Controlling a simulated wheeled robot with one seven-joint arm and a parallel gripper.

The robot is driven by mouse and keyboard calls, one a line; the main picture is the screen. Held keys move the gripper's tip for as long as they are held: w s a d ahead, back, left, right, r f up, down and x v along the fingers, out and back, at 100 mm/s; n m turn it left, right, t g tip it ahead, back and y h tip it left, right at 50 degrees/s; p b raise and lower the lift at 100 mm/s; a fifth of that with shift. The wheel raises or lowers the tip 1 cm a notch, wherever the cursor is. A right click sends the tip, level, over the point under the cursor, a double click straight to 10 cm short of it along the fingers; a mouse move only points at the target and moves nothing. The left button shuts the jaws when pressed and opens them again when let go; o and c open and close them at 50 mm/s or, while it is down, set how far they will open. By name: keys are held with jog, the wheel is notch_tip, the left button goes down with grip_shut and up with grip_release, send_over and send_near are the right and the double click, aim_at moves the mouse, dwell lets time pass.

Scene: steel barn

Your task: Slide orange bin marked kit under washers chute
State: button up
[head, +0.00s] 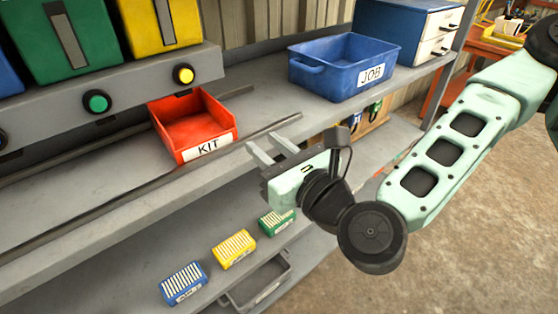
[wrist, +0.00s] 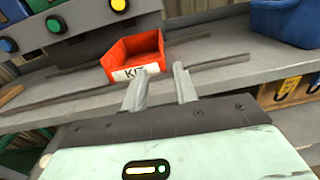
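The orange-red open bin marked KIT (head: 184,156) stands upright on the grey shelf, between two rails. It is below the yellow chute (head: 160,22) and its yellow button (head: 184,74). A green chute (head: 65,42) and a partly visible blue chute (head: 8,75) are to its left. No washers name is legible on any chute. My gripper (head: 266,144) is open and empty, right of the bin in the head view and apart from it. In the wrist view the bin (wrist: 134,46) is just beyond my fingertips (wrist: 160,70), slightly left.
A blue JOB bin (head: 325,82) stands farther right on the shelf. The front rail (head: 258,133) and rear rail (head: 238,93) run along the shelf. Small blue (head: 184,290), yellow (head: 233,253) and green (head: 276,226) boxes sit lower. The track left of the bin looks clear.

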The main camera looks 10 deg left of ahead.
jog(key=shift+v, duration=1.45)
jog(key=s+d+f+n+g+h, duration=0.1)
jog(key=s+f+n+g+h, duration=0.55)
jog(key=n, duration=1.45)
jog(key=s+d+r+n+g+h, duration=0.1)
jog(key=s+d+n+g+h, duration=0.2)
jog(key=d+n, duration=0.3)
jog(key=s+d+r+n+g+h, duration=0.2)
jog(key=d+n, duration=0.5)
jog(key=d, duration=0.6)
jog(key=shift+s+g+h, duration=0.45)
jog(key=shift+s+g, duration=0.1)
jog(key=shift+n, duration=0.3)
